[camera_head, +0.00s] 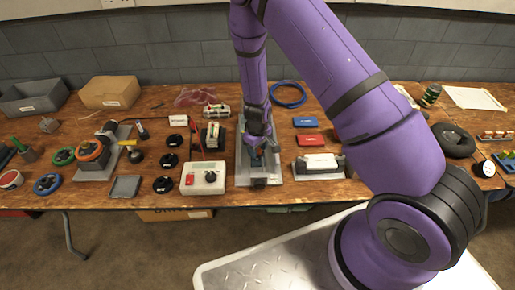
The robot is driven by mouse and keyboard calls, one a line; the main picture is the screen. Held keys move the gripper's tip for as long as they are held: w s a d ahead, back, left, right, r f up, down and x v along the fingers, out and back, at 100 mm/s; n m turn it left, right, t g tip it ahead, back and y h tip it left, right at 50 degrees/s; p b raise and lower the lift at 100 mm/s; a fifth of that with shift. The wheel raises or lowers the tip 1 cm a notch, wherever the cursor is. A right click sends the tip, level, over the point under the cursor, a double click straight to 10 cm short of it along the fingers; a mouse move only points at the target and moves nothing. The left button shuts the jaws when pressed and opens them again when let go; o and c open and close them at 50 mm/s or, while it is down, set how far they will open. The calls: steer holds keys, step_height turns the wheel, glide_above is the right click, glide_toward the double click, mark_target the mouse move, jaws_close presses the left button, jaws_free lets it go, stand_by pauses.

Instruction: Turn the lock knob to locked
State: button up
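My gripper (257,152) points down into a grey fixture (244,178) at the middle of the bench. The fixture has a flat base plate and raised side walls. My gripper's fingertips are small and dark here, so I cannot tell whether they are open or shut, or whether they touch anything. No lock knob can be made out for sure; one on the fixture may be hidden by my gripper. A white box (195,170) left of the fixture carries a black round knob (211,177) and a red part.
Black round discs (163,184) lie at left, beside a grey device with an orange ring (90,151). A grey-and-white block (318,164), a red box (308,140) and a blue box (306,121) are right of the fixture. A blue cable coil (289,95) lies behind.

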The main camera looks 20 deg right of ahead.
steer(key=c, duration=0.6)
steer(key=shift+m, duration=0.3)
steer(key=m, duration=0.8)
steer(key=shift+m, duration=0.4)
steer(key=m, duration=0.4)
steer(key=shift+m, duration=2.2)
